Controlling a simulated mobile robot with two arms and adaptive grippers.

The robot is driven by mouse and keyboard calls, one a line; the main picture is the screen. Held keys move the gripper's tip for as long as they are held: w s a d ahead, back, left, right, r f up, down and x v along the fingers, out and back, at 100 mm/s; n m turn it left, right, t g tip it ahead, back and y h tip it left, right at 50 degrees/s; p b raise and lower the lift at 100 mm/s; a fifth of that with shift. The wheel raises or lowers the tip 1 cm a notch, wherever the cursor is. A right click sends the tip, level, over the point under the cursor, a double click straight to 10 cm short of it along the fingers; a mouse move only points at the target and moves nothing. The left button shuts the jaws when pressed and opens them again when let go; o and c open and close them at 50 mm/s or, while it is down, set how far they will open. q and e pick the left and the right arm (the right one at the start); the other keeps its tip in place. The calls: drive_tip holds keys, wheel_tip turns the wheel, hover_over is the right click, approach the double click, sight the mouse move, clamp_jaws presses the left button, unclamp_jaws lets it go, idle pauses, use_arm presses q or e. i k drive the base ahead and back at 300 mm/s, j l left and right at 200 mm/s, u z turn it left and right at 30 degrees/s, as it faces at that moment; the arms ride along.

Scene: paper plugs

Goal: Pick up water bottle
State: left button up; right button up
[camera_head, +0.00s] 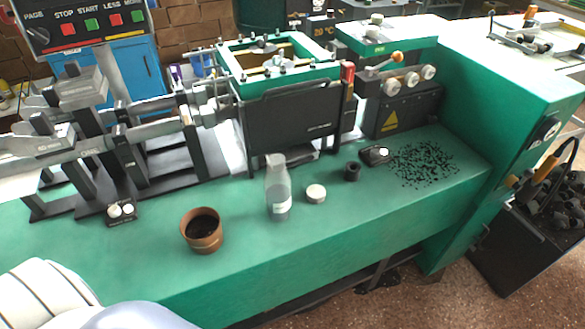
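The water bottle (278,190) stands upright on the green bench top of the machine, near the middle of the head view. It is clear and greyish, with a pale cap and a light label low on its side. Nothing touches it. Neither of my grippers shows in the head view.
A brown cup (201,243) with dark contents stands left of the bottle. A small round white-topped tin (316,194) and a black cylinder (352,171) are to its right. Black granules (424,163) lie farther right. The machine's dark block (294,125) rises behind. The front bench is clear.

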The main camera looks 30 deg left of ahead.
sight(277, 180)
drive_tip(key=j+u, duration=0.15)
drive_tip(key=u, duration=0.25)
drive_tip(key=k+j+u, duration=0.1)
drive_tip(key=u, duration=0.25)
drive_tip(key=j+u, duration=0.4)
drive_tip(key=i+l, duration=0.05)
drive_tip(key=l, duration=0.05)
